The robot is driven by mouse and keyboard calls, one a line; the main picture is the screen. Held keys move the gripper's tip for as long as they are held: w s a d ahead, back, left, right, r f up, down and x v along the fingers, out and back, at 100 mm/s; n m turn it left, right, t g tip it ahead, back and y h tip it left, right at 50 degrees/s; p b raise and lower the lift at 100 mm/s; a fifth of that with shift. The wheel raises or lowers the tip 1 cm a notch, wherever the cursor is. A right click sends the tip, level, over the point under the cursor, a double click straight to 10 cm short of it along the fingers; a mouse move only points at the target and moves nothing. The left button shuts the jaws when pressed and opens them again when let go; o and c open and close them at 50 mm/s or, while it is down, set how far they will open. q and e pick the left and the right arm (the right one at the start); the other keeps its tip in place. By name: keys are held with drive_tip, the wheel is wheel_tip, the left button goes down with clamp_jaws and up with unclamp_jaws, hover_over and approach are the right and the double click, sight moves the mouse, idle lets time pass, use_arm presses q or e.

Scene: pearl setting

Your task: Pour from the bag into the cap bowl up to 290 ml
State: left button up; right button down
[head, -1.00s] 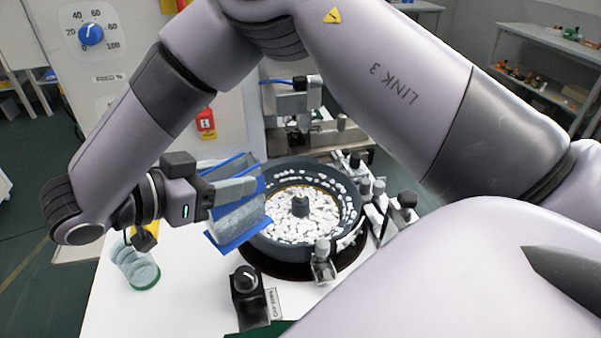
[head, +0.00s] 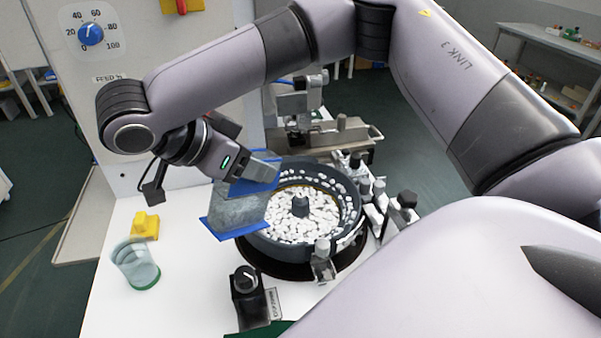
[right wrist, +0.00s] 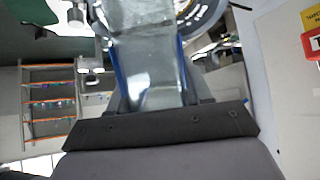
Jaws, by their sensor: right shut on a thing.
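My right gripper (head: 262,170) is shut on a clear bag with blue edges (head: 238,205), which it holds tilted at the left rim of the round dark bowl. The bag also shows between the jaws in the right wrist view (right wrist: 148,55). The dark cap bowl (head: 256,246) holds many white caps, spread around a central hub. The bag covers part of the bowl's left rim. I cannot tell whether anything is coming out of the bag. My left gripper is not in view.
A clear cup with a green base (head: 138,266) and a yellow block (head: 145,226) stand on the white table at left. A black knob unit (head: 247,290) stands in front of the bowl. Small fittings (head: 402,203) line its right side. A dial (head: 91,34) is on the panel behind.

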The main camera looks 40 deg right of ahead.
sight(269, 157)
drive_tip(key=d+y, duration=0.2)
drive_tip(key=shift+d+r+y, duration=0.25)
drive_tip(key=shift+d+y, duration=0.05)
drive_tip(key=shift+d+f+y, duration=0.5)
drive_tip(key=shift+d+y, duration=0.05)
drive_tip(key=shift+y, duration=0.65)
drive_tip(key=shift+f, duration=0.1)
drive_tip(key=shift+f+y, duration=0.2)
drive_tip(key=shift+y, duration=0.3)
drive_tip(key=shift+d+f+y, duration=0.2)
drive_tip(key=shift+f+y, duration=0.25)
drive_tip(key=shift+f, duration=0.2)
drive_tip(key=shift+d+f+y, duration=0.15)
drive_tip(key=shift+f+y, duration=0.3)
drive_tip(key=shift+f, duration=0.15)
idle(1.1)
drive_tip(key=shift+d+f+y, duration=0.3)
drive_tip(key=shift+f+y, duration=0.15)
drive_tip(key=shift+y, duration=0.45)
idle(1.6)
drive_tip(key=shift+d+f+y, duration=0.2)
drive_tip(key=shift+d+y, duration=0.1)
drive_tip(key=shift+d, duration=0.05)
idle(0.5)
